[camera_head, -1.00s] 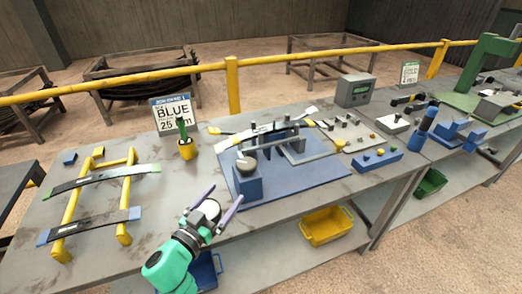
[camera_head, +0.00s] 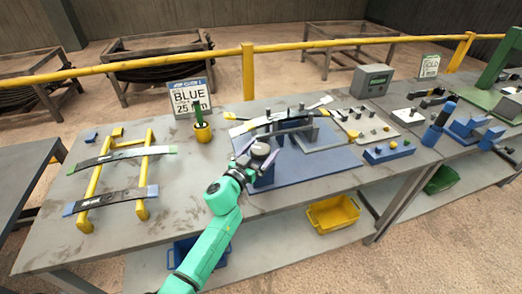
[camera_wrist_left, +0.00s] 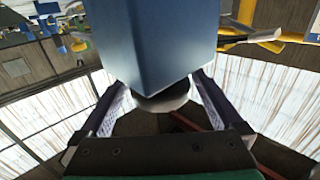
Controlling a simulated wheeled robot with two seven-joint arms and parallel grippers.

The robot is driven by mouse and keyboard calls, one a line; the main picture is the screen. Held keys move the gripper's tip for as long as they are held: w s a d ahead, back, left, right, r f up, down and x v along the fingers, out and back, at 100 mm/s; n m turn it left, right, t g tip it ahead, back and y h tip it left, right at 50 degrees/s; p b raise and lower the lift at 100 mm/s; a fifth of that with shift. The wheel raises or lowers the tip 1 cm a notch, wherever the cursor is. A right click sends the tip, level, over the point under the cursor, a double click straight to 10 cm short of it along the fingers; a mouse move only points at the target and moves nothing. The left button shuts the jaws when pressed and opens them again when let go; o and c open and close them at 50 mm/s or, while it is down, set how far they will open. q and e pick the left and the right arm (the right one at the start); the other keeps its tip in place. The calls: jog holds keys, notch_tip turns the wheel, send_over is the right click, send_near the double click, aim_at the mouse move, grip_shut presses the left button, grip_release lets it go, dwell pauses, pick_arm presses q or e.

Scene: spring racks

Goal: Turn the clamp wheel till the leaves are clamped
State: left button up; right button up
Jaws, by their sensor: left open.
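The clamp wheel (camera_head: 261,149) is a grey round knob on top of a blue block (camera_head: 264,178) at the near left of the blue fixture plate (camera_head: 315,180). My left gripper (camera_head: 257,157) is at the wheel, its purple fingers open on either side of it. In the left wrist view the grey wheel (camera_wrist_left: 163,102) shows between the open fingers, partly hidden by the blue block (camera_wrist_left: 155,40); contact cannot be told. Leaves (camera_head: 278,121) lie across the blue clamp fixture behind the wheel. My right gripper is not in view.
A yellow rack (camera_head: 97,181) holds two more leaves at the left. A blue button box (camera_head: 388,152) lies to the right. A yellow bin (camera_head: 332,215) is below the tabletop.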

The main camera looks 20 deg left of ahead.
pick_arm(q)
jog(key=shift+c, duration=0.9)
jog(key=c, duration=1)
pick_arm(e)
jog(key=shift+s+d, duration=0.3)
